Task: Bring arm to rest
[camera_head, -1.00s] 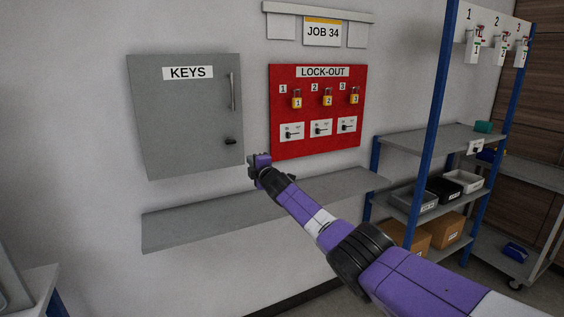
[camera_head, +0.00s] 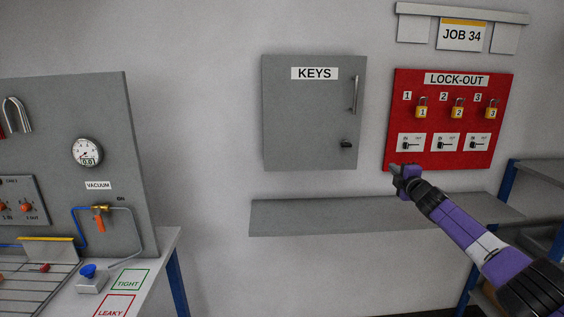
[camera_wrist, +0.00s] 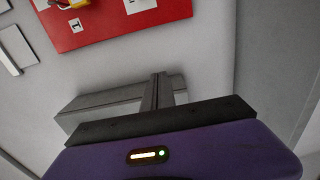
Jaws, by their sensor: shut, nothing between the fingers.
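My purple arm reaches in from the lower right in the head view, stretched out in front of the wall. My gripper (camera_head: 395,169) is at its end, near the lower left corner of the red lock-out board (camera_head: 440,152). In the wrist view the fingers of my gripper (camera_wrist: 158,82) are together with nothing between them.
A grey KEYS cabinet (camera_head: 310,125) hangs left of the board, above the wall shelf (camera_head: 330,215). A bench (camera_head: 165,262) with a gauge panel (camera_head: 125,150) stands at the left. A blue-posted rack (camera_head: 506,180) is at the right. Bare wall separates bench and cabinet.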

